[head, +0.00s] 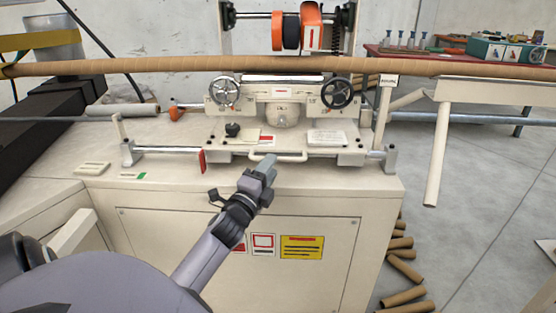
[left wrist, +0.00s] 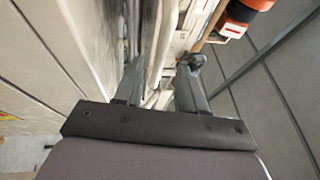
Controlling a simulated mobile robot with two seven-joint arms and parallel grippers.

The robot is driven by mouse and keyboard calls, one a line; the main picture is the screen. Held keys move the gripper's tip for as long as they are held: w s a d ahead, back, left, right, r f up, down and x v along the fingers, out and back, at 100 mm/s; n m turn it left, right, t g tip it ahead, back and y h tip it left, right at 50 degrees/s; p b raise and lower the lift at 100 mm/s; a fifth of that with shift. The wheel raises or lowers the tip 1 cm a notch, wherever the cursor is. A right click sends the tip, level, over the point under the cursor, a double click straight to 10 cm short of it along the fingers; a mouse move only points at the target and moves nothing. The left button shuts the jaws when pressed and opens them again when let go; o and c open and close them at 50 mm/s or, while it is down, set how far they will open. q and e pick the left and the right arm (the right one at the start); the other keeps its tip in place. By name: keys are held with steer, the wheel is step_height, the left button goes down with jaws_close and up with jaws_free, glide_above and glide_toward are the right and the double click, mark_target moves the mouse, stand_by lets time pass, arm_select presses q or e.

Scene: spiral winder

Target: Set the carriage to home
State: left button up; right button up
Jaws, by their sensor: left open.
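The carriage (head: 283,134) is a cream block with two handwheels, on a rail (head: 165,151) along the front of the machine top. It sits toward the right part of the rail. A pale bar handle (head: 278,156) runs along its front edge. My left gripper (head: 266,164) is just in front of and below this handle, fingers pointing up toward it. In the left wrist view its two fingers (left wrist: 162,82) are apart, with pale machine parts beyond them. I cannot tell whether the handle lies between them. My right gripper is not in view.
A red plate (head: 202,161) stands at the rail left of the carriage. A long brown tube (head: 180,67) crosses above the machine. The cabinet front (head: 330,230) lies below. Loose tubes (head: 403,268) lie on the floor at right.

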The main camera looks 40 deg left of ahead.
arm_select(q)
steer(key=shift+x, duration=2.4)
steer(key=shift+f, duration=0.1)
jaws_close()
